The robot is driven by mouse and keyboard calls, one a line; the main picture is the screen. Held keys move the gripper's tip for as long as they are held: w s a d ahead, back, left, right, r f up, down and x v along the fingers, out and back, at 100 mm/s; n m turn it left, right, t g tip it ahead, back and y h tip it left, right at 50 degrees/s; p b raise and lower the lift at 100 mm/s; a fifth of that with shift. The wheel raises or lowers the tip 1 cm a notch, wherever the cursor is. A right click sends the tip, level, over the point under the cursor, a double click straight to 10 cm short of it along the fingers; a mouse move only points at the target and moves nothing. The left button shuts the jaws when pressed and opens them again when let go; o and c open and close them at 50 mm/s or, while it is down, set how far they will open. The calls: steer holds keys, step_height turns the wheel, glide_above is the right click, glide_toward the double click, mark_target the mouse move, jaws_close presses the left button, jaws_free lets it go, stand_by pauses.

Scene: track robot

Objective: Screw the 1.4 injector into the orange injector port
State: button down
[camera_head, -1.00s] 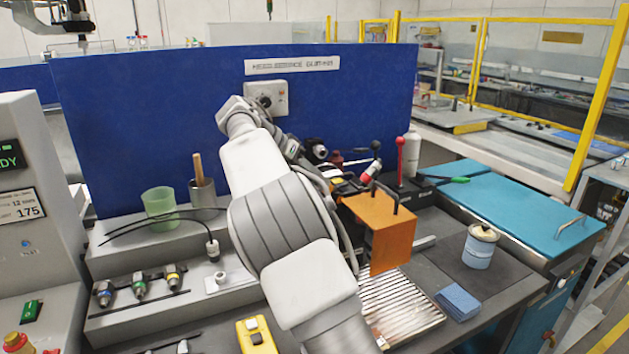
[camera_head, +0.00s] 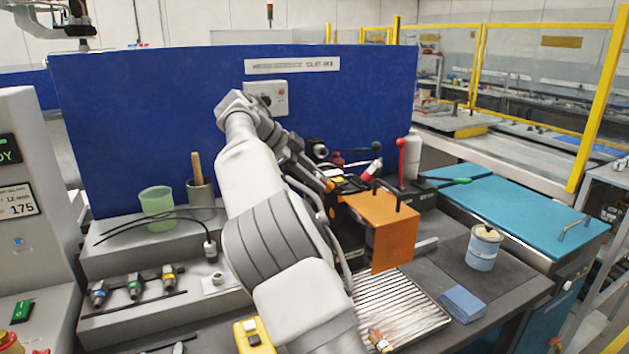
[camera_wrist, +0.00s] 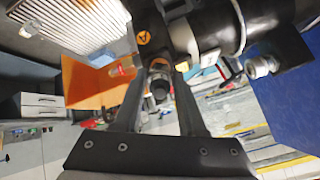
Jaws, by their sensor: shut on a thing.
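My gripper (camera_wrist: 160,95) is shut on a dark cylindrical piece (camera_wrist: 160,86) with an orange-brown ring, seen between the fingers in the wrist view. It looks like an injector; no size mark on it is readable. In the head view the arm hides most of the gripper, which is near the black device behind the orange plate. Three injectors with blue (camera_head: 98,293), green (camera_head: 135,287) and yellow (camera_head: 168,277) bands lie in the left rack. The orange port is not clearly identifiable.
An orange plate (camera_head: 392,245) stands beside the arm, above a ribbed metal tray (camera_head: 405,308) holding a small brass piece (camera_head: 379,341). A red-knobbed lever (camera_head: 401,155) and white bottle (camera_head: 412,160) stand behind. A tin (camera_head: 483,250) and blue cloth (camera_head: 462,304) are at right.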

steer(key=shift+m, duration=0.4)
steer(key=shift+c, duration=2.1)
jaws_free()
steer(key=shift+c, duration=1.3)
steer(key=shift+r+n+p, duration=0.1)
steer(key=shift+n+p, duration=0.2)
steer(key=shift+p, duration=0.2)
